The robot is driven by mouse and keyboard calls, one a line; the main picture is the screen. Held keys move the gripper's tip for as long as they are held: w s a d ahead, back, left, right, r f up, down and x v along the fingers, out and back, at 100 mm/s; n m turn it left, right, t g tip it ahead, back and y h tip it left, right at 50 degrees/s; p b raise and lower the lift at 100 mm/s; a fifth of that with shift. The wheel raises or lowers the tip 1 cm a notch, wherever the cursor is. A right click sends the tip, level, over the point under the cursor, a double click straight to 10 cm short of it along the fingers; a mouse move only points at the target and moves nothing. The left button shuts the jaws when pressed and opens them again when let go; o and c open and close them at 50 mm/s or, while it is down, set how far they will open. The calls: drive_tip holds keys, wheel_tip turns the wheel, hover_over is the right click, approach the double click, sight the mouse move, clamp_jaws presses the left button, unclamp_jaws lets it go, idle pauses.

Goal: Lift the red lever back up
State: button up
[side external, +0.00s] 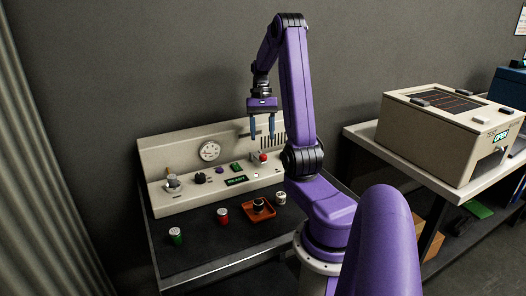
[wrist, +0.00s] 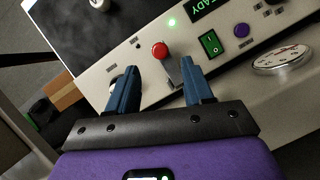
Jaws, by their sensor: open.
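The red lever is a red ball knob (wrist: 160,50) on a short grey stem set in a slot of the beige panel. In the side external view its red knob (side external: 263,156) shows at the right part of the console. My gripper (side external: 262,136) hangs pointing down, above and close to the lever. In the wrist view the two blue fingers of my gripper (wrist: 158,82) are apart, with the knob just beyond and between their tips. Nothing is between the fingers. I cannot tell whether the fingers touch the stem.
The beige console (side external: 160,200) carries a round gauge (side external: 209,151), a green switch (wrist: 210,43), a purple button (wrist: 241,30) and a lit display (side external: 236,180). A red can (side external: 222,216), a green can (side external: 176,235), a white can (side external: 280,198) and an orange tray (side external: 249,212) stand in front. A beige box (side external: 450,135) sits right.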

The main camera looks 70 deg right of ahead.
sight(263, 155)
drive_tip(key=shift+x, duration=3.15)
drive_tip(key=shift+a, duration=0.1)
